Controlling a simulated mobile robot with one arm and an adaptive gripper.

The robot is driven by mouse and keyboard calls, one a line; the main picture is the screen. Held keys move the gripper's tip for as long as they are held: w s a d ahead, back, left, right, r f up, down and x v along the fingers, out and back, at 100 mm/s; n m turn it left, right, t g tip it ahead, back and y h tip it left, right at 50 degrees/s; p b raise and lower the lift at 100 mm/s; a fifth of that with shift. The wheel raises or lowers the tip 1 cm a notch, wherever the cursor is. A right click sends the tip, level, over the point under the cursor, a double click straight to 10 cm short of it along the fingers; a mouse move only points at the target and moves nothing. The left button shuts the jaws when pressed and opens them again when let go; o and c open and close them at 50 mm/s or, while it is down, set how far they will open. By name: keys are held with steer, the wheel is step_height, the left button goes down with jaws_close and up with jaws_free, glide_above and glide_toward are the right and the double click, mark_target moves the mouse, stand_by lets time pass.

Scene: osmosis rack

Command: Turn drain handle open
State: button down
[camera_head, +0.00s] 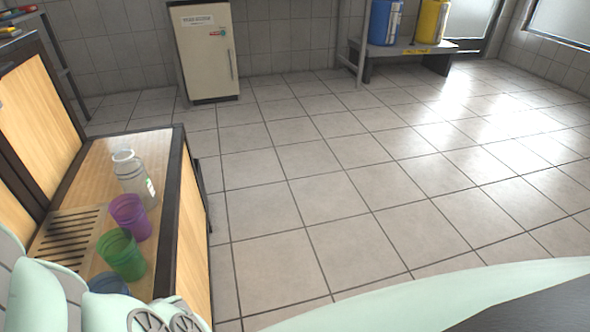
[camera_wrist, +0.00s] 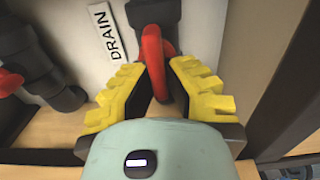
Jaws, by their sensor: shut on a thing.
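The red drain handle (camera_wrist: 153,62) shows in the wrist view, on a dark pipe fitting (camera_wrist: 152,12) beside a white label reading DRAIN (camera_wrist: 112,32). My gripper (camera_wrist: 160,80) has its yellow padded fingers on both sides of the red handle, shut on it. The lower part of the handle is partly hidden between the fingers.
In the wrist view a second red handle (camera_wrist: 10,82) and dark pipes (camera_wrist: 62,92) are at the left, and a dark frame edge (camera_wrist: 292,85) at the right. In the head view a wooden cabinet (camera_head: 190,235) holds cups and a bottle (camera_head: 132,178). The tiled floor is clear.

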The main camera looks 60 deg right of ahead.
steer(key=c, duration=1)
jaws_free()
steer(key=v, duration=1.1)
steer(key=shift+s+d, duration=0.3)
